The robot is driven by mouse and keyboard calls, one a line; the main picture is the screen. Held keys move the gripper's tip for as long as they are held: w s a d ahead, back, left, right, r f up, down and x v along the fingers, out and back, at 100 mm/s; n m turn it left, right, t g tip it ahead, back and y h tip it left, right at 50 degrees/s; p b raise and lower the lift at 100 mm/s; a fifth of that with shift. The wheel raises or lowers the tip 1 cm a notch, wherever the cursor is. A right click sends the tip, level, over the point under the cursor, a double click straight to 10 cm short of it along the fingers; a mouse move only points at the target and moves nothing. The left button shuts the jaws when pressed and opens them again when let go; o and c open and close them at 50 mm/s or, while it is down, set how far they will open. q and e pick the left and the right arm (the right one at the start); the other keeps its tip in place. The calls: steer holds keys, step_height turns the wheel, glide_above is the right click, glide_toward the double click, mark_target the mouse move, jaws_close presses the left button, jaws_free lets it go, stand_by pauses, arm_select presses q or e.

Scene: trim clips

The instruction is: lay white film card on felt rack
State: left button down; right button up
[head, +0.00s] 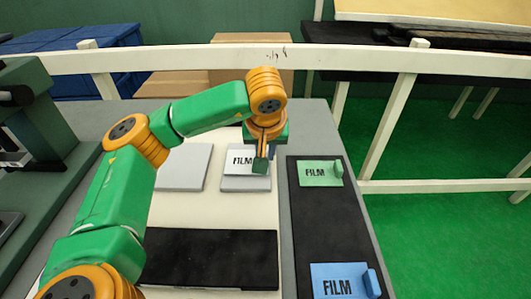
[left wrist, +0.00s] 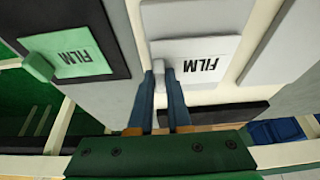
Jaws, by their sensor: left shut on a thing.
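The white film card (head: 238,160), lettered FILM, lies over a light grey pad (head: 246,185) on the cream board. My left gripper (head: 262,163) is shut on the card's white upright tab. In the left wrist view the tab sits between the blue-grey fingers (left wrist: 162,92), with the white card (left wrist: 205,62) beside them. I cannot tell whether the card touches the pad. The black felt rack (head: 322,225) lies right of the board. It bears a green film card (head: 314,174) at its far end and a blue one (head: 336,282) at its near end. My right gripper is not seen.
The rack's middle is bare. A second grey pad (head: 183,168) and a black panel (head: 210,258) lie on the cream board (head: 190,209). A dark green machine (head: 60,125) stands at left. A white rail (head: 350,59) runs behind the table.

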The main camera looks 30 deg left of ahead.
arm_select(q)
steer(key=shift+f, duration=0.15)
steer(key=shift+f, duration=0.15)
steer(key=c, duration=0.9)
jaws_free()
steer(key=shift+o, duration=0.2)
steer(key=shift+r, duration=0.4)
steer(key=v, duration=0.5)
steer(key=shift+d+r, duration=0.1)
steer(key=shift+r, duration=0.2)
steer(key=p+v, duration=0.2)
steer(key=v, duration=0.4)
